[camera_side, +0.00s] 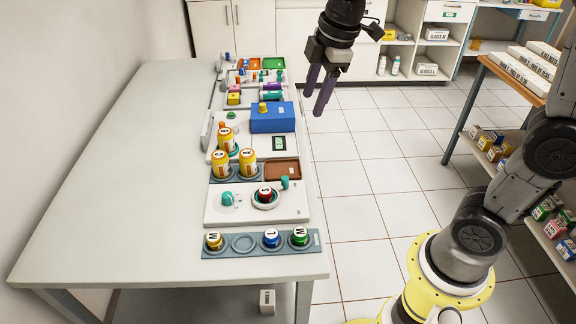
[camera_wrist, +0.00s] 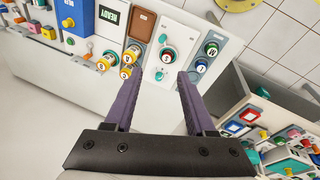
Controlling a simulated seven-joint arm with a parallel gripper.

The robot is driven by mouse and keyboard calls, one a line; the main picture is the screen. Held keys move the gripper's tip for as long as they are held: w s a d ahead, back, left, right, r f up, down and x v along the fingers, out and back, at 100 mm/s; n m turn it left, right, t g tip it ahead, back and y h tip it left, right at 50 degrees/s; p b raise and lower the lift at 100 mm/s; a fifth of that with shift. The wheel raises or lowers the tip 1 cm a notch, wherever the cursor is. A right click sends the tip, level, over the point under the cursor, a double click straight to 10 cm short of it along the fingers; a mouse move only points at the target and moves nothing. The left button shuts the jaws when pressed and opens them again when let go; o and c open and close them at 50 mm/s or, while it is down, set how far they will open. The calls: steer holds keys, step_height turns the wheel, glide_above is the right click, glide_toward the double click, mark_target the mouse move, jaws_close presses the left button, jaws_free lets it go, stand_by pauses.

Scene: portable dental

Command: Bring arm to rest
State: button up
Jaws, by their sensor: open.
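My gripper (camera_side: 320,98) hangs past the right edge of the table, above the floor, with its two purple fingers pointing down. In the wrist view the fingers of my gripper (camera_wrist: 152,100) are apart with nothing between them. The white table (camera_side: 130,170) carries a row of dental stations along its right side. A blue box (camera_side: 272,118) stands near the middle of the row. Several yellow bottles (camera_side: 248,160) stand in front of it. A grey rack (camera_side: 245,250) at the near end holds one yellow, one blue and one green cap, with an empty round slot.
A white panel with a teal knob and a dial (camera_side: 230,212) lies behind the rack. A brown tray (camera_side: 284,169) sits beside the bottles. A shelf unit with boxes (camera_side: 500,150) stands at the right. The left half of the table and the tiled floor (camera_side: 365,200) are clear.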

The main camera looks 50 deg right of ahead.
steer(key=s+f+m+t, duration=0.2)
steer(key=s+m, duration=1)
steer(key=s, duration=0.7)
steer(key=shift+d+f+t, duration=0.3)
steer(key=shift+d+f, duration=0.1)
steer(key=shift+f, duration=0.2)
